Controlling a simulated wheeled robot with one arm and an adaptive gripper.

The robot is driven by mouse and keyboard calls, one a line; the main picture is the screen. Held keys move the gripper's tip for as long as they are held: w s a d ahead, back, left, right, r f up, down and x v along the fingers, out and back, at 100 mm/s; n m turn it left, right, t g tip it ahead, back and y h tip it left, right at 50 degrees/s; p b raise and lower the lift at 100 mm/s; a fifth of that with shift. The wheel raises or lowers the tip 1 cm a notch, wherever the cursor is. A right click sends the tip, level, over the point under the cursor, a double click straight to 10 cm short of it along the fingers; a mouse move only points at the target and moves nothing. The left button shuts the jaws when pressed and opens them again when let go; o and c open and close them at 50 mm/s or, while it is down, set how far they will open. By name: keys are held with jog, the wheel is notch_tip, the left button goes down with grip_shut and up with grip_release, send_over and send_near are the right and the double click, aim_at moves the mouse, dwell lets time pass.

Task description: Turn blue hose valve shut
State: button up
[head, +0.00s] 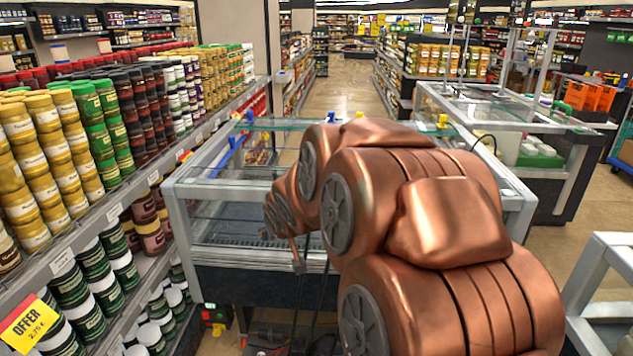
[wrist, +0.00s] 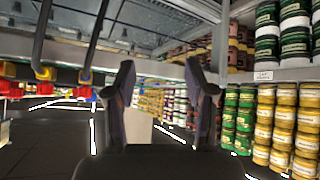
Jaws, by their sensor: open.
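My gripper (wrist: 160,64) is open and empty in the wrist view, its two dark fingers standing apart. To its left, small yellow and red fittings with a patch of blue (wrist: 84,77) sit in a row below dark hoses (wrist: 95,40). I cannot tell the blue valve's handle position, as it is small and blurred there. The fingers appear apart from these fittings. In the head view my copper arm covers the middle, and I cannot make out the gripper clearly.
A glass-topped freezer cabinet (head: 230,272) stands ahead, partly behind my arm. Shelves of jars (head: 110,215) run along the left, with a yellow offer sign (head: 30,322). Another glass case (head: 545,160) stands at the right. Open aisle floor (head: 340,95) shows beyond.

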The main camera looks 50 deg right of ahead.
jog(key=w+d+r+t+h+b, duration=0.1)
jog(key=d+t+b, duration=0.15)
jog(key=d, duration=0.45)
jog(key=w+d+r+m+t+h+b, duration=0.1)
jog(key=d+t+b, duration=0.15)
jog(key=d, duration=0.45)
jog(key=w+d+r+t+h+b, duration=0.1)
jog(key=d+r+t+b, duration=0.15)
jog(key=d, duration=0.35)
jog(key=shift+t, duration=0.35)
jog(key=shift+f+p+x, duration=0.2)
jog(key=shift+p+x, duration=0.05)
jog(key=shift+x, duration=0.95)
jog(key=shift+f+p+x, duration=0.15)
jog(key=shift+p+x, duration=0.15)
jog(key=shift+x, duration=0.95)
jog(key=shift+f+p+x, duration=0.2)
jog(key=shift+p+x, duration=0.05)
jog(key=shift+x, duration=0.95)
grip_shut()
